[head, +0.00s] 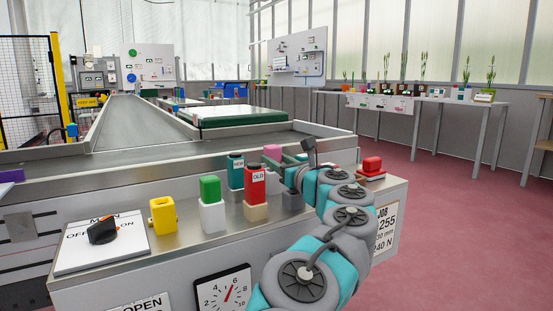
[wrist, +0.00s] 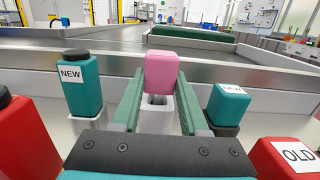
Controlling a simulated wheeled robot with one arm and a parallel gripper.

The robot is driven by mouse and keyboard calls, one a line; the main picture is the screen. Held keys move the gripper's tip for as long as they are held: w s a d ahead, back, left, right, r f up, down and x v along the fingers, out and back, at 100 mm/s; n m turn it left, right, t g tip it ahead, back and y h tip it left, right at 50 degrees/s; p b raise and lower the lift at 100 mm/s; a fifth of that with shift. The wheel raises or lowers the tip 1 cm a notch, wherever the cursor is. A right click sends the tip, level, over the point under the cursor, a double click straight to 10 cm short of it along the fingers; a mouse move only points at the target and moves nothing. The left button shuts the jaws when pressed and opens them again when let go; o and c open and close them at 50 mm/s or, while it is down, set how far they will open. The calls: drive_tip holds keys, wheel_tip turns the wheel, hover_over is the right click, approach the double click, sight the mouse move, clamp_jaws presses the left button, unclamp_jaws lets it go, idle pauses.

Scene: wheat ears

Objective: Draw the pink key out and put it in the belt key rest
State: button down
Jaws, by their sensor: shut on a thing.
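The pink key (wrist: 161,72) is a rounded pink block between the two green fingers of my gripper (wrist: 161,88) in the wrist view. My gripper is shut on it. Just below the key, a pale grey holder (wrist: 155,122) shows a dark opening; I cannot tell whether any part of the key is still inside it. In the head view the pink key (head: 272,151) shows partly behind my gripper (head: 286,161), over the back of the steel console. I cannot tell which holder is the belt key rest.
A red OLD block (head: 255,183) and a teal NEW block (head: 236,170) stand close by. A green key (head: 210,189) stands in a white holder, with a yellow block (head: 163,216) and a black rotary switch (head: 103,231) further left. A red button (head: 372,164) is at right.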

drive_tip(key=shift+f, duration=0.45)
drive_tip(key=shift+c, duration=1.7)
unclamp_jaws()
drive_tip(key=shift+f, duration=0.1)
drive_tip(key=shift+v, duration=3.9)
drive_tip(key=shift+a, duration=0.1)
